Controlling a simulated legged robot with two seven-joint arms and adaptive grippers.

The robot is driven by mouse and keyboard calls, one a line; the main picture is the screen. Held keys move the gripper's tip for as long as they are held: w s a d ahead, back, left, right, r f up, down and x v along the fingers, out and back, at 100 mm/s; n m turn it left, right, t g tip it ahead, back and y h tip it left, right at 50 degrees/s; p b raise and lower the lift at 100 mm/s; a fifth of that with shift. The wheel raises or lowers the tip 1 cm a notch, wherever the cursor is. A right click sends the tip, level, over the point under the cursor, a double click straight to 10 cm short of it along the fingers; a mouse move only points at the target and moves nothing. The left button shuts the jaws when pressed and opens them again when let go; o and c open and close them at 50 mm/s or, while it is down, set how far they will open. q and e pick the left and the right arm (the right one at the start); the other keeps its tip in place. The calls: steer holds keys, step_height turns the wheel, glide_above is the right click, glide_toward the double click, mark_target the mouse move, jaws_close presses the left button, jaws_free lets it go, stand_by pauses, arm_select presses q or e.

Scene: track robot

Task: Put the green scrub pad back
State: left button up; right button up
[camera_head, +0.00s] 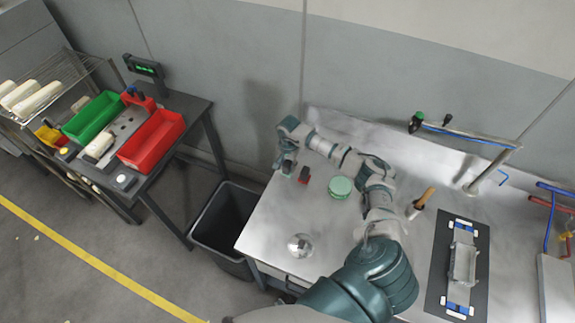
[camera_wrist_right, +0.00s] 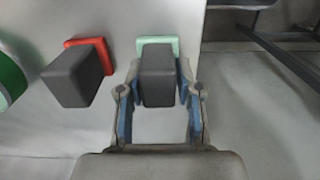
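The green scrub pad (camera_wrist_right: 157,42) shows in the right wrist view as a pale green base with a dark grey block handle (camera_wrist_right: 158,78). The handle stands between the fingertips of my right gripper (camera_wrist_right: 159,82). The fingers are close to both sides of it; whether they press on it cannot be told. In the head view my right gripper (camera_head: 287,168) is over the far left part of the metal table, and the pad is not clearly visible there. My left gripper is not in view.
A red pad with a dark handle (camera_head: 304,175) stands just beside, with a round green object (camera_head: 340,187) beyond it. A shiny dome (camera_head: 300,245) is nearer the table's left edge. A dark bin (camera_head: 225,225) stands left of the metal table (camera_head: 270,215).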

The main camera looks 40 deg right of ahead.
mark_target(288, 162)
steer(key=shift+o, duration=0.7)
steer(key=shift+d, duration=0.15)
steer(key=shift+a+r, duration=0.25)
steer(key=r, duration=0.3)
steer(key=r+b, duration=0.1)
steer(key=r, duration=0.7)
steer(key=shift+d+r+b, duration=0.15)
steer(key=shift+d+b, duration=0.1)
steer(key=shift+b, duration=0.05)
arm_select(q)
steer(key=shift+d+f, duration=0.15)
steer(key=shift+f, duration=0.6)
arm_select(e)
steer(key=shift+a+r, duration=0.15)
steer(key=shift+r, duration=0.05)
